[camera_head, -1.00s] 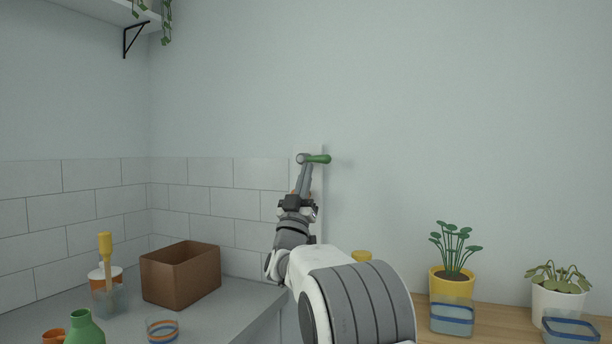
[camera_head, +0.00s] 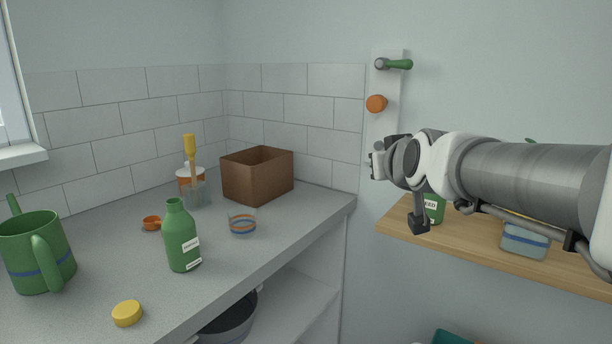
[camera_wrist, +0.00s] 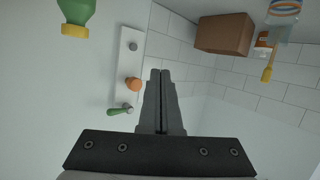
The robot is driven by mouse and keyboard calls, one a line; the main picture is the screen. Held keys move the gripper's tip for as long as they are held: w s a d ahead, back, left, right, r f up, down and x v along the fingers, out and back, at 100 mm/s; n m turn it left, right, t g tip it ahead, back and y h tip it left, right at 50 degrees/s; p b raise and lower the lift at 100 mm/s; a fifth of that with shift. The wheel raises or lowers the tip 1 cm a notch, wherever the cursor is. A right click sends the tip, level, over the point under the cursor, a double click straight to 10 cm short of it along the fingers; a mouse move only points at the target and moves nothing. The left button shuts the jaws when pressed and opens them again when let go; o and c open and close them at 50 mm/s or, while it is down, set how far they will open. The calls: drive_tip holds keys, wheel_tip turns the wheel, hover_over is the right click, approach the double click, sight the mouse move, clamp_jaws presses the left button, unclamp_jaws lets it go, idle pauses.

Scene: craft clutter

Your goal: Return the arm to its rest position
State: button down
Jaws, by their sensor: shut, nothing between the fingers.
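My gripper (camera_wrist: 161,75) is shut and empty in the wrist view, its two dark fingers side by side. In the head view my arm comes in from the right, folded at the wrist in front of the wall and above the wooden shelf; its fingers are hard to make out there. The wall panel (camera_head: 381,139) carries a green-handled lever (camera_head: 399,65) and an orange knob (camera_head: 376,103). Both the lever (camera_wrist: 121,109) and the knob (camera_wrist: 132,84) also show in the wrist view. The gripper appears apart from them.
The wooden shelf (camera_head: 391,219) holds a green jar (camera_head: 434,209) and a blue-banded container (camera_head: 523,242), partly behind my arm.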

drive_tip(key=s+f+g, duration=0.3)
drive_tip(key=s+f, duration=0.3)
drive_tip(key=s, duration=0.3)
drive_tip(key=s+f+m+g, duration=0.1)
drive_tip(key=s+f+g, duration=0.2)
drive_tip(key=s+f, duration=0.4)
drive_tip(key=s+f+g, duration=0.2)
drive_tip(key=s+f, duration=0.2)
drive_tip(key=s, duration=0.6)
wheel_tip(320, 180, up, 20)
drive_tip(key=p, duration=2.1)
drive_tip(key=shift+s+d+r+g, duration=0.2)
drive_tip(key=shift+d+r+g, duration=0.1)
drive_tip(key=shift+d, duration=0.1)
